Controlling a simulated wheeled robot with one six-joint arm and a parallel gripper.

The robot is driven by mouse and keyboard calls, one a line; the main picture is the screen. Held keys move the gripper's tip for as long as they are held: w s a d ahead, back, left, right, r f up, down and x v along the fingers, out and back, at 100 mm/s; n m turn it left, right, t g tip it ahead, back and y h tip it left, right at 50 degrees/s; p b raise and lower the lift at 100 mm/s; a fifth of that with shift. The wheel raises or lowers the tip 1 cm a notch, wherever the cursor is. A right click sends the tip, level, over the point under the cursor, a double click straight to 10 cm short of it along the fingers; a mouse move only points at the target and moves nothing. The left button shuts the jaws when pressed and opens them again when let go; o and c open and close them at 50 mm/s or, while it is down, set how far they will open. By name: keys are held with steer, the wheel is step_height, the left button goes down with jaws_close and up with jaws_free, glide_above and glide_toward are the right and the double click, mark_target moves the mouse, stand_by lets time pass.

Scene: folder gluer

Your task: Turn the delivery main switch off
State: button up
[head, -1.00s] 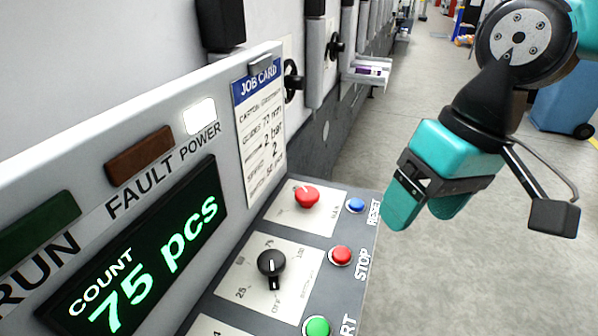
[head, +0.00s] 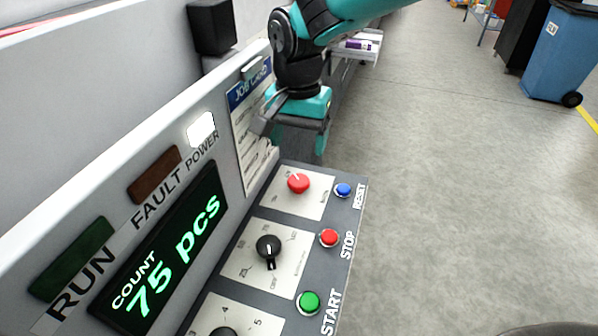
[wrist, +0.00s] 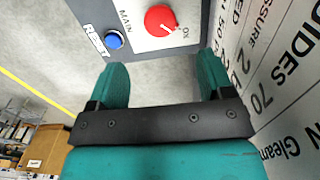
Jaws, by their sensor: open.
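The red main switch knob (head: 298,183) sits on a white plate at the far end of the control panel. In the wrist view the red knob (wrist: 161,20) is at the top, beside the labels "MAIN" and "ON". Its white pointer line is turned toward "ON". My gripper (head: 297,147) hangs just beyond the knob in the head view, in front of the job card. In the wrist view my gripper (wrist: 162,70) is open and empty. Its two teal fingers are apart, with the knob ahead of the gap and not between them.
A blue RESET button (head: 343,190) is close beside the knob. A red STOP button (head: 328,238), a green START button (head: 308,302) and a black selector (head: 268,247) are nearer. The job card (head: 250,115) hangs on the panel wall close to my gripper. Open floor lies right.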

mark_target(299, 180)
step_height(299, 180, down, 10)
steer(key=shift+r+p, duration=0.2)
steer(key=shift+p, duration=0.65)
steer(key=c, duration=0.9)
